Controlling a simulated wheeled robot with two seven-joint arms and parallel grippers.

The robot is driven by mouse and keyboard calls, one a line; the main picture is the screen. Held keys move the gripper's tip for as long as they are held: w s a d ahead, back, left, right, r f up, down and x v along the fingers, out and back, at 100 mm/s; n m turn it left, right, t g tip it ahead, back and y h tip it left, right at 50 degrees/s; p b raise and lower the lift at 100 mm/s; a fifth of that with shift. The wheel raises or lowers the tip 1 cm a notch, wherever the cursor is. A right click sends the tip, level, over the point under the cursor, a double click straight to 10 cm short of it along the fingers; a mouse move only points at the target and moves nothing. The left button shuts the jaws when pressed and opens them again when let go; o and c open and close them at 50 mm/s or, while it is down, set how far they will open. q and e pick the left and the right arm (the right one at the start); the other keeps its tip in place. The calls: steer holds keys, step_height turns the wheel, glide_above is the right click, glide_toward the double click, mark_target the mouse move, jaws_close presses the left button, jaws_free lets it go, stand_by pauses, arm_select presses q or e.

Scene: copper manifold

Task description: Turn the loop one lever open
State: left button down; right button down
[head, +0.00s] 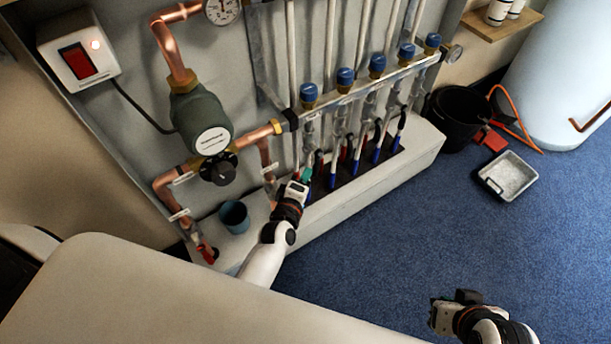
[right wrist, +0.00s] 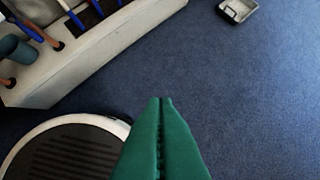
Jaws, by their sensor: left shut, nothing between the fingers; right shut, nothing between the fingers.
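The manifold's bar (head: 345,98) carries several blue-capped valves in a row, with small dark levers on the pipes below. The lever nearest my left gripper, at the row's left end, is a small dark and red one (head: 318,160); I take it for the loop one lever, but its label is not readable. My left gripper (head: 306,175) has its green fingertips right beside this lever, shut and empty; contact cannot be told. The gripper partly hides the pipe foot there. My right gripper (right wrist: 160,101) is shut and empty over the floor, far from the manifold.
A green pump (head: 198,110) and copper pipes stand left of the manifold. A blue-grey cup (head: 234,216) and a red-handled valve (head: 207,252) are on the pale plinth (head: 420,150). A black bucket (head: 455,118) and grey tray (head: 508,177) lie right. The blue floor between is clear.

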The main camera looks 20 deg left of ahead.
steer(key=w+a+r+t+y+b, duration=0.2)
steer(key=w+a+r+t+b, duration=0.15)
steer(key=w+r+t, duration=0.6)
arm_select(q)
steer(key=n+t+b, duration=0.1)
steer(key=w+f+t+b, duration=0.1)
steer(key=b, duration=0.1)
steer(key=shift+d+f+n+t, duration=0.15)
steer(key=shift+d+n+t, duration=0.15)
steer(key=shift+d+n, duration=0.1)
arm_select(e)
step_height(320, 180, up, 11)
steer(key=a+n+t+y, duration=0.1)
steer(key=a+t+y, duration=0.1)
steer(key=t, duration=0.6)
steer(key=shift+w+a+y, duration=0.3)
steer(key=shift+w+y, duration=0.1)
steer(key=shift+y, duration=0.4)
arm_select(q)
steer(key=shift+a, duration=0.1)
arm_select(e)
steer(key=shift+f, duration=0.2)
